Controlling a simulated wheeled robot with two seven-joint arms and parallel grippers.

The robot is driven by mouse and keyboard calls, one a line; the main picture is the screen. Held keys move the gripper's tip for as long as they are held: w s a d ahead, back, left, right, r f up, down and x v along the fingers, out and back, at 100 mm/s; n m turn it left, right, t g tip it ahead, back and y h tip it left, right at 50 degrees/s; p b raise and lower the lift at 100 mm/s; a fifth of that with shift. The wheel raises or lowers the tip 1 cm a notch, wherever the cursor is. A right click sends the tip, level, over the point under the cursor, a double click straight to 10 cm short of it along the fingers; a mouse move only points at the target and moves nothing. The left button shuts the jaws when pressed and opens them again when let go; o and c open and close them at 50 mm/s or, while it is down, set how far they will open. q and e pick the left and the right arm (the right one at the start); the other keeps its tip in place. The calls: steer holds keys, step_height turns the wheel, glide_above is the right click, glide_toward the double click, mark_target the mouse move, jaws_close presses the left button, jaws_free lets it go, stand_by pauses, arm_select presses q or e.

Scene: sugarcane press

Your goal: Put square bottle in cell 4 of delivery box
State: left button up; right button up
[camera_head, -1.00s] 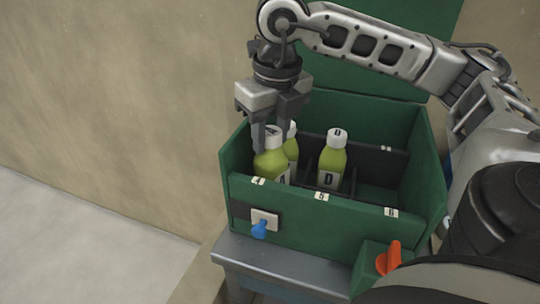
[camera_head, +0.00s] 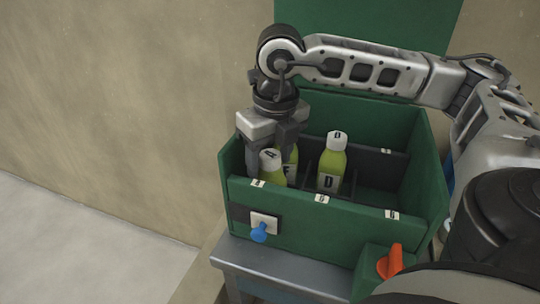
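The square bottle (camera_head: 271,164), yellow-green with a white cap marked A, is in the front left cell of the green delivery box (camera_head: 300,206), behind the label 4. It looks slightly tilted, and the front wall hides its lower part. My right gripper (camera_head: 266,152) reaches down from above with its fingers at the bottle's upper part, and looks shut on it. The exact finger contact is partly hidden. My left gripper is not in view.
Another green bottle (camera_head: 291,168) stands close behind, partly hidden by my gripper. A bottle marked D (camera_head: 332,163) stands in a back middle cell. The right cells look empty. A blue knob (camera_head: 260,233) and an orange lever (camera_head: 390,262) are at the front.

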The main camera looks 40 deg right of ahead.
steer(key=shift+r, duration=0.25)
arm_select(q)
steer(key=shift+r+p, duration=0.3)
steer(key=shift+p, duration=0.45)
arm_select(e)
step_height(320, 180, up, 12)
steer(key=s, duration=0.1)
steer(key=shift+s, duration=0.25)
steer(key=shift+a+f, duration=0.15)
